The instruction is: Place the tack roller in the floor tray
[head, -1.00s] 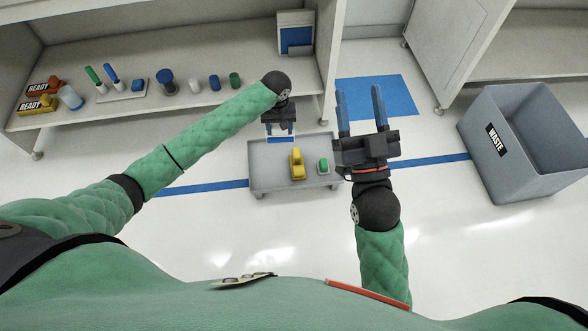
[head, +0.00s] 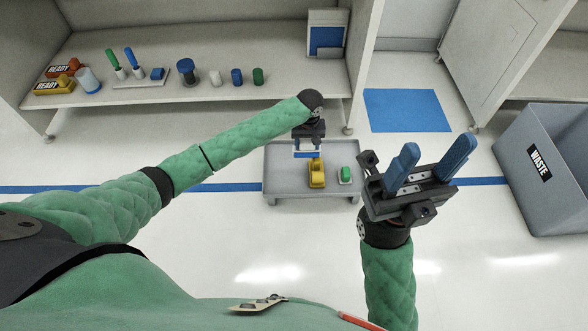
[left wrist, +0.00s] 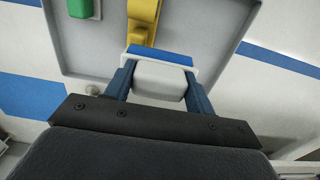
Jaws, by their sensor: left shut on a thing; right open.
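My left gripper (head: 307,149) is shut on a white piece with a blue edge, seemingly the tack roller (head: 306,155). In the left wrist view the tack roller (left wrist: 160,74) sits between the two fingers (left wrist: 157,88). The grey floor tray (head: 283,187) is below it. The roller is over the tray's back part; I cannot tell whether it touches the tray's bottom. My right gripper (head: 432,158) is open and empty, right of the tray.
A grey WASTE bin (head: 545,170) stands at the right. A blue floor mat (head: 406,110) lies behind the right gripper. The floor in front is clear.

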